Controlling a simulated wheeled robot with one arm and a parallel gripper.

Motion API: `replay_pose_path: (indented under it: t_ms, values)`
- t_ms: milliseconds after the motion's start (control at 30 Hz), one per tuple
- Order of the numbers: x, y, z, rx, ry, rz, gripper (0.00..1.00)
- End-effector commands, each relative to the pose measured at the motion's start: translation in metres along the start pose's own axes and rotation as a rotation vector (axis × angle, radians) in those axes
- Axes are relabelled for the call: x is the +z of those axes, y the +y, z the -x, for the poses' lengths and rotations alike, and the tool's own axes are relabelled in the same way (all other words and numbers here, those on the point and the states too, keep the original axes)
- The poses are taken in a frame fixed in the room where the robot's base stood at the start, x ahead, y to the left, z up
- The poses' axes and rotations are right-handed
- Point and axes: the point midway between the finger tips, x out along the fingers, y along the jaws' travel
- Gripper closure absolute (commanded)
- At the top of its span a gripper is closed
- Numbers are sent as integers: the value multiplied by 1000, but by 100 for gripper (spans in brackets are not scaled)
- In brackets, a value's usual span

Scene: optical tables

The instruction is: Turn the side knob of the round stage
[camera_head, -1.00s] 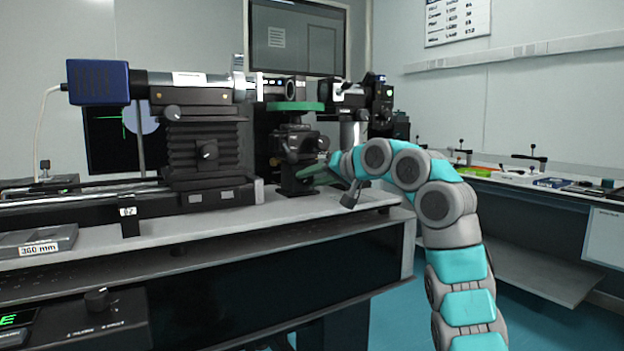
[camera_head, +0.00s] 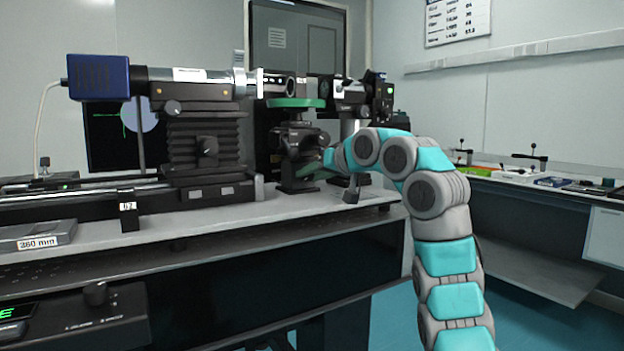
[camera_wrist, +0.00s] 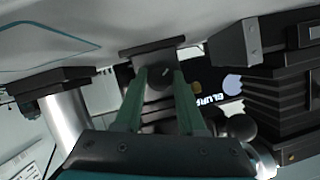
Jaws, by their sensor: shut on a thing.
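The round stage has a green disc top (camera_head: 296,103) on a black mount (camera_head: 298,143) and stands on the optical table (camera_head: 262,212). My gripper (camera_head: 309,168) reaches in from the right, low against the near side of the mount in the head view. In the wrist view, the two green fingers of my gripper (camera_wrist: 160,76) stand on either side of a small round dark knob (camera_wrist: 160,78) and are shut on it. The exact contact is hard to make out. In the head view, my fingers and wrist hide that part of the mount.
A black bellows-like column (camera_head: 207,150) with a blue-ended camera tube (camera_head: 170,85) stands left of the stage. A silver post (camera_head: 352,130) stands close on the right. A control box (camera_head: 95,318) is at front left. A side bench (camera_head: 545,190) lies at right.

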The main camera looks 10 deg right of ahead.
Motion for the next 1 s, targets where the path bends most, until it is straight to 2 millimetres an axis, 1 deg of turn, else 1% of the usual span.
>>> replay_pose_path:
  t_ms: [33,1000]
  values:
    - [2,-1,-1,16,-1,40,100]
    - [8,-4,-3,371,-2,893,100]
